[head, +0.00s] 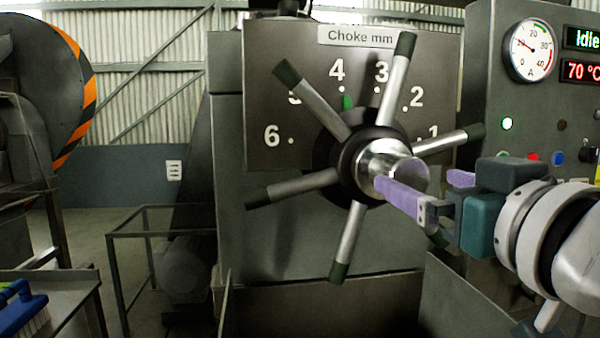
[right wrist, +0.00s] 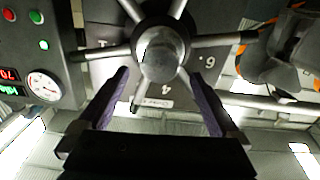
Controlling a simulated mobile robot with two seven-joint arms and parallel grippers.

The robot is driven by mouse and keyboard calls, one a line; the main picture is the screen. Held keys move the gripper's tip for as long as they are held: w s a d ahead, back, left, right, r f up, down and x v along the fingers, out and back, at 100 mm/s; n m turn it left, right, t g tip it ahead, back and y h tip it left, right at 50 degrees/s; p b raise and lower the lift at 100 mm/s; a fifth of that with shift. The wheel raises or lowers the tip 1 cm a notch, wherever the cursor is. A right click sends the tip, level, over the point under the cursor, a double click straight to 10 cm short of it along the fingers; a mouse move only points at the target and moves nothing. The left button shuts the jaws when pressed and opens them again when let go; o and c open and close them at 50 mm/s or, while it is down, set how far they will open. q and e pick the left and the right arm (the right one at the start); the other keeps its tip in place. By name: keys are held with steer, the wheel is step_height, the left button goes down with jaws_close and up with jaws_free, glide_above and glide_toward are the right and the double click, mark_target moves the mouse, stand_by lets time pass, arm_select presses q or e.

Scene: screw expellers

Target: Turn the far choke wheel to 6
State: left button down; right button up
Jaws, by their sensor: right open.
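The choke wheel has a shiny round hub (head: 392,170) and several metal spokes with dark green tips. It stands before a dark plate marked "Choke mm" (head: 357,36) with numbers 1 to 6. A small green pointer (head: 347,102) shows just below the dot of the 4. My right gripper (head: 418,182) is open, its purple fingers pointing at the wheel from the right front. In the right wrist view the hub (right wrist: 160,57) lies ahead between the fingers (right wrist: 160,78), and nothing is gripped. Whether a finger touches a spoke I cannot tell. My left gripper is out of view.
A control panel (head: 485,85) with a gauge (head: 531,50), lit displays and buttons stands close on the right. A railing (head: 150,232) is at the left front. A striped machine guard (head: 45,80) and a blue object (head: 20,310) are at far left.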

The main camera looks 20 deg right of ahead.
mark_target(411, 177)
steer(key=p+x, duration=0.1)
steer(key=x, duration=0.5)
steer(key=shift+w, duration=0.2)
jaws_close()
stand_by(0.6)
